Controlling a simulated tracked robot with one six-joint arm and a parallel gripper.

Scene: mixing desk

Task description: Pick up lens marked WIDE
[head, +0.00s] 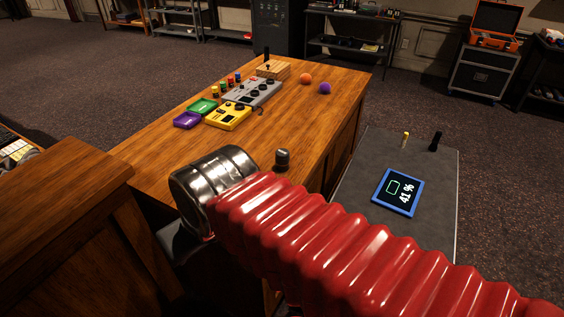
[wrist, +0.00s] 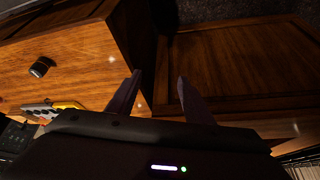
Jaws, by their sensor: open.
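A small dark cylinder, which looks like a lens (head: 282,157), stands on the wooden desk near its front end in the head view, just beyond my red arm. A dark cylinder like it (wrist: 42,67) shows at the left of the wrist view. I cannot read a WIDE marking on it in either view. My gripper (wrist: 159,80) is open and empty in the wrist view, its two fingers apart. It points at the desk's edge and a wooden panel, well to the right of the cylinder. In the head view my arm mostly hides the gripper.
The wooden desk (head: 165,143) holds a yellow device (head: 228,116), a grey device (head: 253,93), green (head: 203,106) and purple (head: 187,120) trays, and orange (head: 306,78) and purple (head: 325,88) balls. Another wooden desk (head: 60,195) stands at left. The desk around the cylinder is mostly clear.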

